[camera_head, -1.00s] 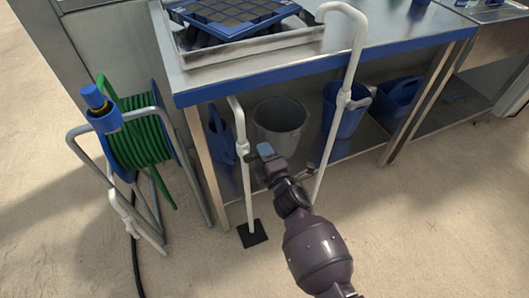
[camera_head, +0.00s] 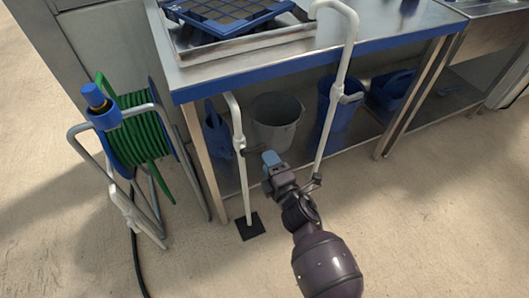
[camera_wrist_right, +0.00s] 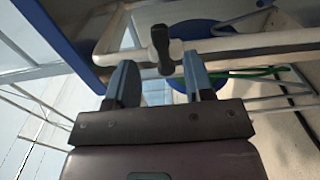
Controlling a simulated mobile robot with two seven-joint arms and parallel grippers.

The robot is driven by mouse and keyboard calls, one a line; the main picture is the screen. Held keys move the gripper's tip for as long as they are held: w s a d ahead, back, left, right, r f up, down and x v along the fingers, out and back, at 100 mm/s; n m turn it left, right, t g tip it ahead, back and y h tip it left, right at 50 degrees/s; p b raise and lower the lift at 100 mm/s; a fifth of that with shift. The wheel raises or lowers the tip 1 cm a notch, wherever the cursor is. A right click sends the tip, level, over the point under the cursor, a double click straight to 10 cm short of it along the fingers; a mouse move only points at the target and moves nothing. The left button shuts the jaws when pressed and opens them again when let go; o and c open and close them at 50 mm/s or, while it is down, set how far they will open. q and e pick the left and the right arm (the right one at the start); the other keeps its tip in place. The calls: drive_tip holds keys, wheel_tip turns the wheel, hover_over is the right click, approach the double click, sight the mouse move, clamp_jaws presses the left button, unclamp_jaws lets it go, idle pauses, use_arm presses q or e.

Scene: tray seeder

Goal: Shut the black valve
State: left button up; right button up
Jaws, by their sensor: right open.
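The black valve (camera_wrist_right: 160,48) is a small dark handle on a white standpipe (camera_wrist_right: 255,41). In the right wrist view the handle lies crosswise to the pipe, ahead of the gap between my fingers. In the head view this pipe (camera_head: 245,188) is the left, shorter one, and its valve (camera_head: 241,145) shows small at the fitting. My right gripper (camera_head: 271,160) is just right of the pipe and apart from it. In the wrist view the gripper (camera_wrist_right: 160,85) is open, with nothing between its fingers. My left gripper is not in view.
A taller white pipe (camera_head: 331,115) stands to the right. Behind is a steel bench (camera_head: 390,30) with a grey bucket (camera_head: 275,125) and blue buckets (camera_head: 345,110) below. A green hose reel (camera_head: 140,130) stands at left. The floor in front is clear.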

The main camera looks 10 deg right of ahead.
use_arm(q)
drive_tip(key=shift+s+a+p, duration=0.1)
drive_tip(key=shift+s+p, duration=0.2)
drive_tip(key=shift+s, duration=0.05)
use_arm(e)
drive_tip(key=v, duration=0.4)
drive_tip(key=shift+s+d, duration=0.1)
drive_tip(key=shift+s, duration=0.15)
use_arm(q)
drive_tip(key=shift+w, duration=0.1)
